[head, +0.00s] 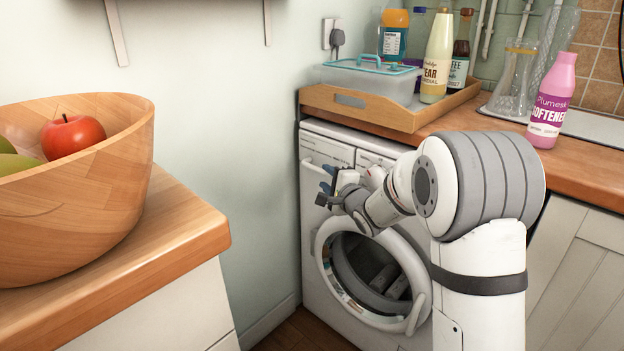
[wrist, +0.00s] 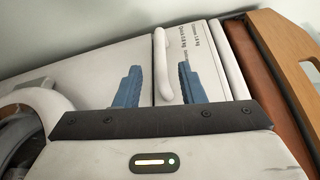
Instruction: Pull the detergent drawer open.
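The detergent drawer (head: 328,151) is at the upper left of the white washing machine's front, and its face looks flush with the panel. Its pale bar handle (wrist: 163,62) shows in the wrist view, where the drawer front (wrist: 198,72) is also in sight. My gripper (head: 325,187) is in front of the drawer in the head view. In the wrist view my gripper (wrist: 160,68) is open, with one blue finger on each side of the handle in the picture. I cannot tell whether the fingers touch the handle or how deep they reach.
The washing machine's round door (head: 372,275) is below my gripper. A wooden tray (head: 372,108) with bottles and a lidded box stands on the worktop above. A pink softener bottle (head: 552,105) stands to the right. A counter with a wooden bowl (head: 75,190) is at the left.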

